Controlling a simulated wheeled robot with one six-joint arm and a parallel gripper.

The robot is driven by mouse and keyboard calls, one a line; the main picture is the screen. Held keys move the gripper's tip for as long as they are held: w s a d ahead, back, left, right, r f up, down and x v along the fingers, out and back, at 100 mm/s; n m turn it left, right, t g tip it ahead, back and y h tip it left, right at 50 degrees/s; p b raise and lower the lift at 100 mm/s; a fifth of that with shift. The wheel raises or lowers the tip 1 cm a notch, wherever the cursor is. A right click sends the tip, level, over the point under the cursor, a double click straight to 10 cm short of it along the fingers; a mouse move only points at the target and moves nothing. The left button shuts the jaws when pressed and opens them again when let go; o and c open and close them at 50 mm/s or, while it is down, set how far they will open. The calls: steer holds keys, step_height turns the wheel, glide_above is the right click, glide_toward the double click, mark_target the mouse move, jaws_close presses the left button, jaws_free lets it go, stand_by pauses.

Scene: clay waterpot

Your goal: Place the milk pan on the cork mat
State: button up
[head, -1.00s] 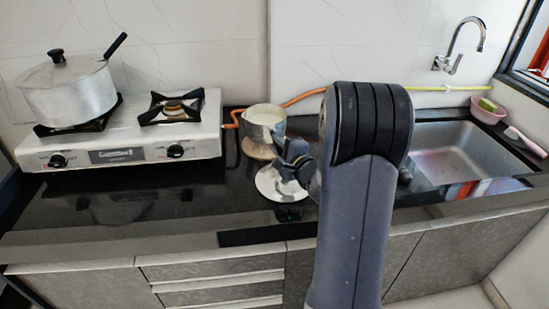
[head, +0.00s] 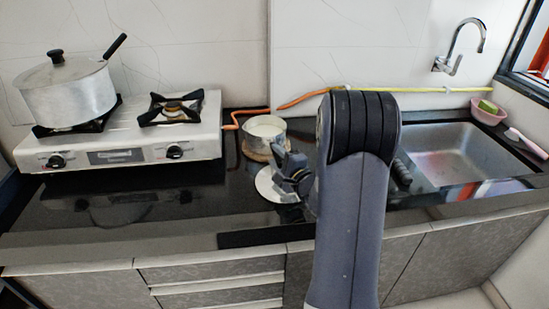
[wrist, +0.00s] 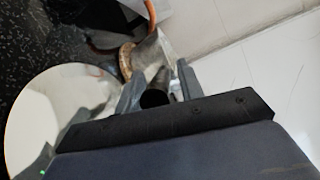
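The milk pan (head: 267,129) is a small metal pan with white contents, upright on the round cork mat (head: 257,156) at the back of the counter, right of the stove. The wrist view shows part of the pan (wrist: 148,52) and the mat's tan edge (wrist: 126,60). My gripper (head: 282,158) is at the pan's near right side. In the wrist view my gripper's fingers (wrist: 160,68) stand apart on either side of the pan's dark handle (wrist: 155,98), with narrow gaps visible. The pan hides most of the mat.
A shiny round disc (head: 266,185) lies in front of the mat, partly behind my gripper. A stove (head: 130,150) with a lidded pot (head: 68,95) stands at left. An orange hose (head: 300,98) runs behind the pan by the wall. A sink (head: 450,155) is at right.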

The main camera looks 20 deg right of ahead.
steer(key=shift+o, duration=0.2)
steer(key=shift+r, duration=0.15)
steer(key=shift+s, duration=0.25)
steer(key=s+d, duration=0.1)
steer(key=s, duration=1)
steer(key=shift+s+d+r, duration=0.2)
steer(key=shift+r, duration=0.1)
